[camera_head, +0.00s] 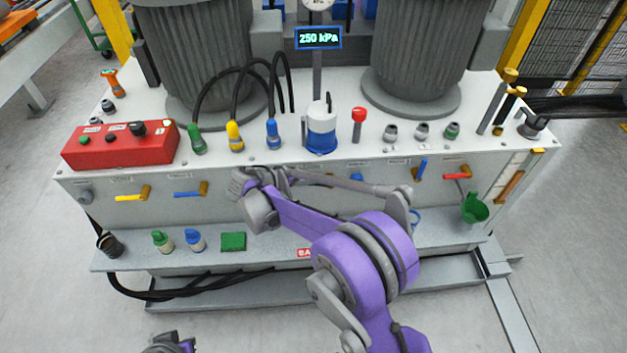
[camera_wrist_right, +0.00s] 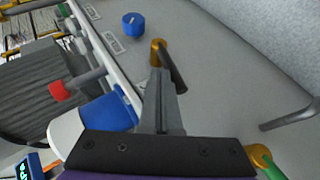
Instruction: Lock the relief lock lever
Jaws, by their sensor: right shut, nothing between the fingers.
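My right gripper (camera_wrist_right: 163,82) is shut and empty; its fingertips sit close to a brass-hubbed lever with a dark handle (camera_wrist_right: 175,72) on the front panel. The fingers partly overlap the lever, and I cannot tell whether they touch it. In the head view, my right gripper (camera_head: 287,177) lies along the front panel below the white-and-blue vessel, and my arm covers much of that area. The labels are too small to read, so I cannot confirm which lever is the relief lock. Only a small part of my left gripper (camera_head: 168,346) shows at the bottom edge; its fingers are unclear.
On the panel are a yellow lever (camera_head: 133,195), a blue lever (camera_head: 190,191), a red lever (camera_head: 457,175) and a blue knob (camera_wrist_right: 133,25). The white-and-blue vessel (camera_head: 321,130) stands above. A green-handled lever (camera_wrist_right: 265,160) is near the gripper. A display (camera_head: 318,38) reads 250 kPa.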

